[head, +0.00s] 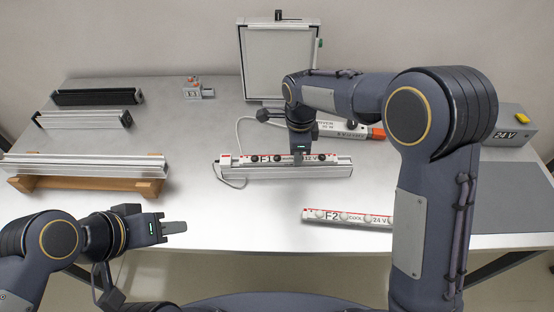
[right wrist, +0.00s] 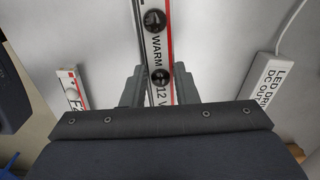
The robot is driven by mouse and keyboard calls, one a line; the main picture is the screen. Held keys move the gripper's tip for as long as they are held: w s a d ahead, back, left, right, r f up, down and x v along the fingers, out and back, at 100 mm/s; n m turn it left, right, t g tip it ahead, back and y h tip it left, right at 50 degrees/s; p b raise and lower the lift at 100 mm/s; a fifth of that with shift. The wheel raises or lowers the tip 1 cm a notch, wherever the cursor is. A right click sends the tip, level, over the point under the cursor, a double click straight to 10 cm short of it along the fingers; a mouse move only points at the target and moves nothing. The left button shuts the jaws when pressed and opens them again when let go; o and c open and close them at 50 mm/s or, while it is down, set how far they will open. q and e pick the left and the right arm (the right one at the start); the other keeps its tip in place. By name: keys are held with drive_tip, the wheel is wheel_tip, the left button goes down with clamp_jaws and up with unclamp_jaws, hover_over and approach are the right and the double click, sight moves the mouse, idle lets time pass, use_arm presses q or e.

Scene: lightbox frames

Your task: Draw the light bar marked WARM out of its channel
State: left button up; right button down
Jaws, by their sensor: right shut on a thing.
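The WARM light bar (head: 240,159), white with red edging and dark round knobs, reads F1 and 12 V in the head view. The right wrist view shows the word WARM on the bar (right wrist: 155,48).
A second bar, F2 24 V (head: 345,217), lies at the front right. Behind my right gripper are an LED driver (head: 345,130) and a white panel frame (head: 280,60). Profiles on wooden rests (head: 90,183) stand left. A grey 24 V box (head: 508,125) stands right. A cable loops near the bar's left end.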

sight(312, 155)
drive_tip(key=shift+w+d, duration=0.1)
drive_tip(key=shift+d, duration=1.65)
drive_tip(key=shift+d, duration=0.2)
drive_tip(key=shift+r, duration=0.15)
drive_tip(key=shift+r+p, duration=1.6)
drive_tip(key=shift+r, duration=0.35)
